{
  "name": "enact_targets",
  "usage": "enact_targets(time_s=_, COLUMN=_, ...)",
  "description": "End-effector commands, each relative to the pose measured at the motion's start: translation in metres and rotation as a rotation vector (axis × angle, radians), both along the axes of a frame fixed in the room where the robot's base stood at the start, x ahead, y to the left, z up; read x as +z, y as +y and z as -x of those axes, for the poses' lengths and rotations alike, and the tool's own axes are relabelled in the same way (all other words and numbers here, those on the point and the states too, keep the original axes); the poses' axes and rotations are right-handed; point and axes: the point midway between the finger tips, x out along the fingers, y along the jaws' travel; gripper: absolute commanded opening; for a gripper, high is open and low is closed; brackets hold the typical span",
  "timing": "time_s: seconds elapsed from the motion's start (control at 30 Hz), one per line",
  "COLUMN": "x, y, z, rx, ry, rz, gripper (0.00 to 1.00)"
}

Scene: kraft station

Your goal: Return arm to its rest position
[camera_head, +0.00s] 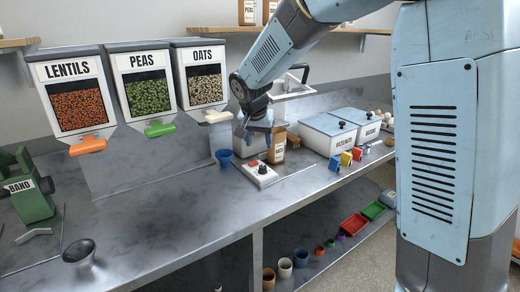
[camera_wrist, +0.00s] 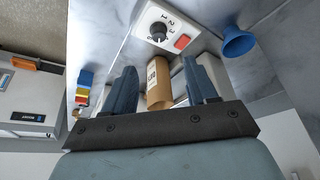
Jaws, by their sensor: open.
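My gripper (camera_head: 257,138) hangs over the back of the grey counter (camera_head: 200,205), fingers pointing down, above the white control box. In the wrist view my gripper (camera_wrist: 159,68) has its two blue-grey fingers apart. A brown kraft bag (camera_wrist: 160,92) with a white label shows between the fingers in that picture. In the head view the kraft bag (camera_head: 277,152) stands behind and just right of the gripper, partly hidden. I cannot tell the exact gap between bag and fingers.
The control box (camera_head: 262,175) and a blue funnel (camera_head: 224,157) are close below. Lentils, peas and oats dispensers (camera_head: 148,85) hang at left. White lidded bins (camera_head: 327,133) stand at right. A green band holder (camera_head: 32,190) is far left. The front counter is mostly clear.

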Motion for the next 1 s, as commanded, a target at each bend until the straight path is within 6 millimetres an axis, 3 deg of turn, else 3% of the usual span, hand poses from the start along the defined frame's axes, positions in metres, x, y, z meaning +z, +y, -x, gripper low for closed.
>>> enact_targets(time_s=0.57, x=0.011, y=-0.006, z=0.005, rx=-0.001, ry=0.003, rz=-0.004, gripper=0.57)
enact_targets(time_s=0.77, x=0.033, y=-0.051, z=0.024, rx=0.009, ry=0.016, rz=-0.035, gripper=0.57)
enact_targets(time_s=1.0, x=0.064, y=-0.118, z=0.071, rx=0.05, ry=0.022, rz=-0.074, gripper=0.57)
